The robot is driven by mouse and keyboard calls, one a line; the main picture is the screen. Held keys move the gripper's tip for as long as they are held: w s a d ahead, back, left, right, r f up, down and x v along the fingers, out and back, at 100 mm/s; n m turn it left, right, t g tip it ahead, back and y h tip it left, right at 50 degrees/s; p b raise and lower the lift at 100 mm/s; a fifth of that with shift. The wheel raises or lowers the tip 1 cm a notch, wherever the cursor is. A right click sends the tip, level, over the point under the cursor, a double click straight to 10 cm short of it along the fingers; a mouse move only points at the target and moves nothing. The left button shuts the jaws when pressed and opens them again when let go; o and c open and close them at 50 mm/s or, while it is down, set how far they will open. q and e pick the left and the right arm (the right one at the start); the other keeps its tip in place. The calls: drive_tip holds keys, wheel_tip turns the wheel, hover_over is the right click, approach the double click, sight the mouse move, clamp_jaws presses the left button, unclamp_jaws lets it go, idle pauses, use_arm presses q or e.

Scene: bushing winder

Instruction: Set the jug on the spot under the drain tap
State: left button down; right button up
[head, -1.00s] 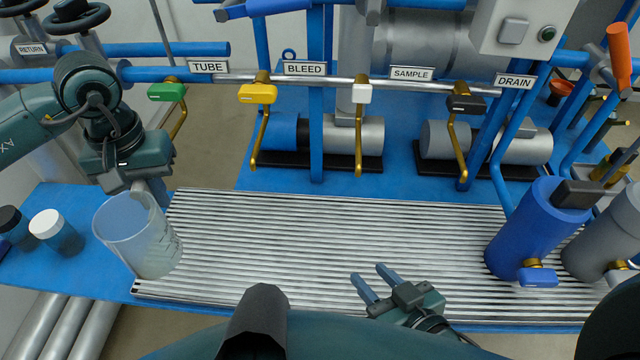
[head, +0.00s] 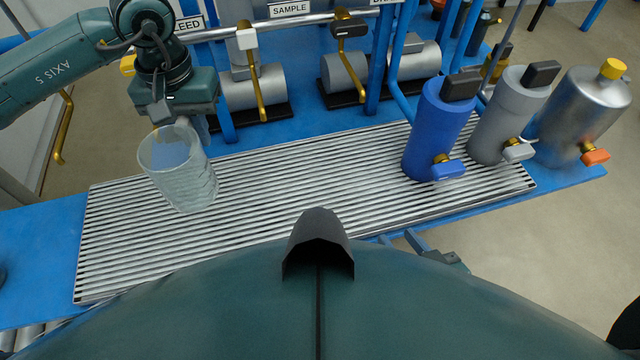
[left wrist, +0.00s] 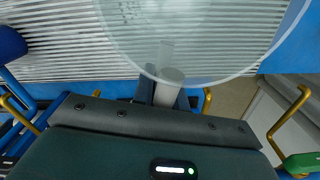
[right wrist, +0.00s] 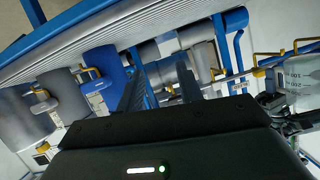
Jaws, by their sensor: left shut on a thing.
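The clear jug (head: 180,175) is over the left part of the slatted grate in the head view. My left gripper (head: 172,128) is shut on its far side. I cannot tell whether the jug's base touches the slats. The jug also fills the top of the left wrist view (left wrist: 200,35) and shows at the right edge of the right wrist view (right wrist: 300,75). The drain tap (head: 347,28) has a black handle and a brass spout, right of the jug and farther back. My right gripper (right wrist: 160,85) is open and empty; its fingers show partly in the head view (head: 400,240).
The grate (head: 300,175) is clear between the jug and a blue canister (head: 435,130). A grey canister (head: 505,115) and a silver tank (head: 585,110) stand farther right. The white-handled sample tap (head: 247,40) hangs between the jug and the drain tap.

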sight(171, 128)
idle(0.3)
